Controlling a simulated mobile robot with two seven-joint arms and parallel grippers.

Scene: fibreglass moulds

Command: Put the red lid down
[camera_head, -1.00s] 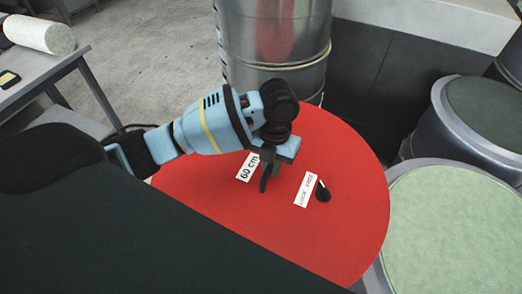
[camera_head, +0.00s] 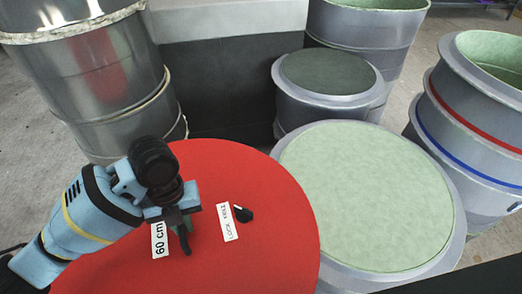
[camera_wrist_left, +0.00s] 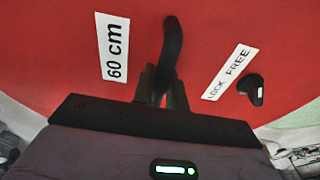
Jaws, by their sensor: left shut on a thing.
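The red lid (camera_head: 272,235) is a large flat disc at the lower left of the head view, cut off by the bottom edge. It carries a "60 cm" label (camera_head: 159,240), a "LOCK FREE" label (camera_head: 228,222) and a small black knob (camera_head: 243,213). My left gripper (camera_head: 181,226) is over the lid, shut on its dark handle (camera_head: 187,246). In the left wrist view the jaws (camera_wrist_left: 161,85) close around the black handle (camera_wrist_left: 172,42), and the red lid (camera_wrist_left: 215,25) fills most of the picture. What is under the lid is hidden. My right gripper is not in view.
A drum with a pale green top (camera_head: 370,200) stands close right of the lid. A smaller drum with a dark green top (camera_head: 328,72) is behind it. A ringed cylinder (camera_head: 470,125) stands at right, shiny metal drums (camera_head: 85,75) at left.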

